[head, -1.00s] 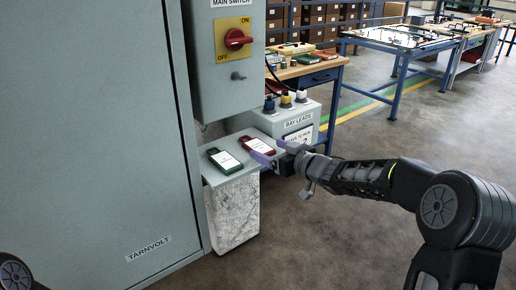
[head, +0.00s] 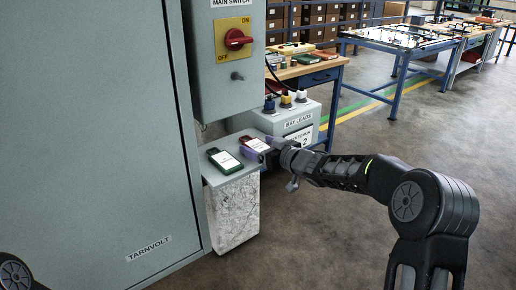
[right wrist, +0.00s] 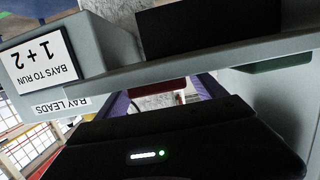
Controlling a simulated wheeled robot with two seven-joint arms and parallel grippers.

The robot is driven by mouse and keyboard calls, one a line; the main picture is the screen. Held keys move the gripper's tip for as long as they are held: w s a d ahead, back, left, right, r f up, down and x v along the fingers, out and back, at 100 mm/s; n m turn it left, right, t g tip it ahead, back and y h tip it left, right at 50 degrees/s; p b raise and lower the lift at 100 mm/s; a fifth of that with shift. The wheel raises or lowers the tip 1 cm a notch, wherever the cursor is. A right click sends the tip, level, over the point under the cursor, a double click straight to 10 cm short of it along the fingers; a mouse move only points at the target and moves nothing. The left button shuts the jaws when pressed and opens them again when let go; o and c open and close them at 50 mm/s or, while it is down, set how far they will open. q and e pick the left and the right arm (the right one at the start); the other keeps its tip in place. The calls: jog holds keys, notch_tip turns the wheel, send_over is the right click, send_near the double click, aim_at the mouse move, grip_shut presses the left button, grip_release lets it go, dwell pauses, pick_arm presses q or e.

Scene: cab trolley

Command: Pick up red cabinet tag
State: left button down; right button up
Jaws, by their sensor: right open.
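The red cabinet tag (head: 253,140), with a white label, lies on the grey shelf (head: 233,177) beside the cabinet. My right gripper (head: 262,149) is at the tag's near right end, its purple fingers open. In the right wrist view, a dark red edge, likely the tag (right wrist: 157,84), shows between the spread fingers; I cannot tell whether they touch it. A green tag (head: 225,160) with a white label lies on the shelf to the left of the red one. It seems to show as a dark green edge in the right wrist view (right wrist: 284,59). My left gripper is out of view.
The grey bay leads box (head: 292,123) with plugs on top stands close behind the gripper. The tall cabinet (head: 95,130) borders the shelf on the left, and the main switch box (head: 228,80) hangs above. The floor at right is open.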

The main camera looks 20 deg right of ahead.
jog(key=shift+c, duration=0.4)
jog(key=c, duration=1.4)
